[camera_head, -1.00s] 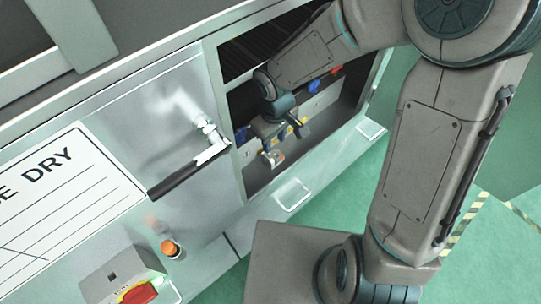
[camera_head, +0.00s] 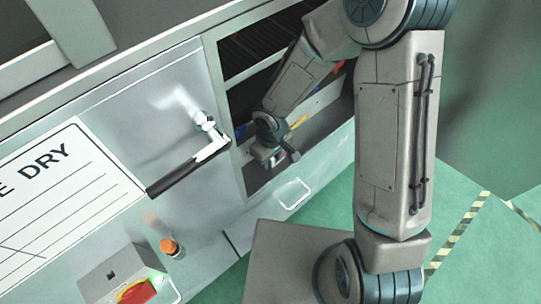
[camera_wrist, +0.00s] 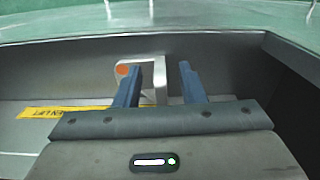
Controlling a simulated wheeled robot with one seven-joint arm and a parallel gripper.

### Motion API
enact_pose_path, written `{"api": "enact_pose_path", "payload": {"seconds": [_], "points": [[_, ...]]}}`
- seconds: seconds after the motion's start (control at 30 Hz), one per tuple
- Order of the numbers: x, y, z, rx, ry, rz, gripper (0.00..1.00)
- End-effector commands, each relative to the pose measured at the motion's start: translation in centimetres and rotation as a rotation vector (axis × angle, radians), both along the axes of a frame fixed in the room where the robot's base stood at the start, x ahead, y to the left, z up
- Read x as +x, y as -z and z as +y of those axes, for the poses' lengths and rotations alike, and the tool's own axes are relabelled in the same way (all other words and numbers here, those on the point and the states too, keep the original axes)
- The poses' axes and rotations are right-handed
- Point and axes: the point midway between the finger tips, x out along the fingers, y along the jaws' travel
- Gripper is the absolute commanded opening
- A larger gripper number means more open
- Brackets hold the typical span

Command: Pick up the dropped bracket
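The bracket (camera_wrist: 145,68) shows in the wrist view as a light grey, angled piece with an orange spot on its left. It is near the back wall of a grey tray-like space. My gripper (camera_wrist: 171,64) is open, with its two dark blue fingers pointing at it. The left finger covers part of the bracket, and one upright edge of it shows between the fingers. I cannot tell whether they touch. In the head view my gripper (camera_head: 272,157) is low inside the open cabinet compartment, and I cannot make out the bracket there.
A yellow strip with lettering (camera_wrist: 62,112) lies on the tray floor. Side walls (camera_wrist: 290,70) stand close at right. In the head view a door handle (camera_head: 190,168) sticks out left of the opening. An orange button (camera_head: 169,246) and red switch (camera_head: 138,292) are lower left.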

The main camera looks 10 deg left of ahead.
Motion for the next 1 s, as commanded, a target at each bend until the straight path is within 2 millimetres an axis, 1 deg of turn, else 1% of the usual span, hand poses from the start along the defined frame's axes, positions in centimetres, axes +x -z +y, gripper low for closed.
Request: {"api": "enact_pose_path", "payload": {"seconds": [0.13, 0.17, 0.2, 0.27, 0.3, 0.6, 0.73, 0.87, 1.0], "points": [[0.0, 0.0, 0.0, 0.000, 0.000, 0.000, 0.36], [0.0, 0.0, 0.0, 0.000, 0.000, 0.000, 0.31], [0.0, 0.0, 0.0, 0.000, 0.000, 0.000, 0.20], [0.0, 0.0, 0.0, 0.000, 0.000, 0.000, 0.03], [0.0, 0.0, 0.0, 0.000, 0.000, 0.000, 0.00], [0.0, -0.1, 0.0, 0.001, -0.001, -0.001, 0.00], [0.1, -0.4, 0.0, 0.001, 0.000, -0.002, 0.00], [0.1, -1.5, 0.0, 0.001, 0.001, -0.003, 0.00], [0.2, -3.5, 0.0, 0.002, 0.003, -0.005, 0.00]]}}
